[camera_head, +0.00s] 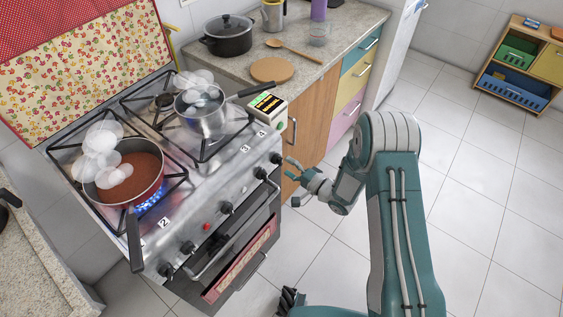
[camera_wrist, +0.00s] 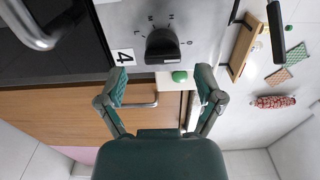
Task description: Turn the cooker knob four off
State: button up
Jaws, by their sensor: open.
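Cooker knob four (camera_head: 276,158) is the black knob at the right end of the cooker's front panel. In the wrist view the knob (camera_wrist: 162,47) is close, beside the label 4 (camera_wrist: 123,57), with small marks around it. I cannot tell its setting surely. My gripper (camera_head: 289,167) is open and empty, just right of the knob in the head view. In the wrist view my gripper's fingertips (camera_wrist: 160,83) are spread on either side of the knob's line, below it and apart from it.
A brown-filled pan (camera_head: 125,176) sits over a blue flame (camera_head: 150,197), its handle reaching past the front edge. Other knobs (camera_head: 226,207) line the panel. The tiled floor (camera_head: 470,195) is clear at right.

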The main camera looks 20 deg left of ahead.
jog(key=v, duration=0.8)
jog(key=shift+d, duration=0.35)
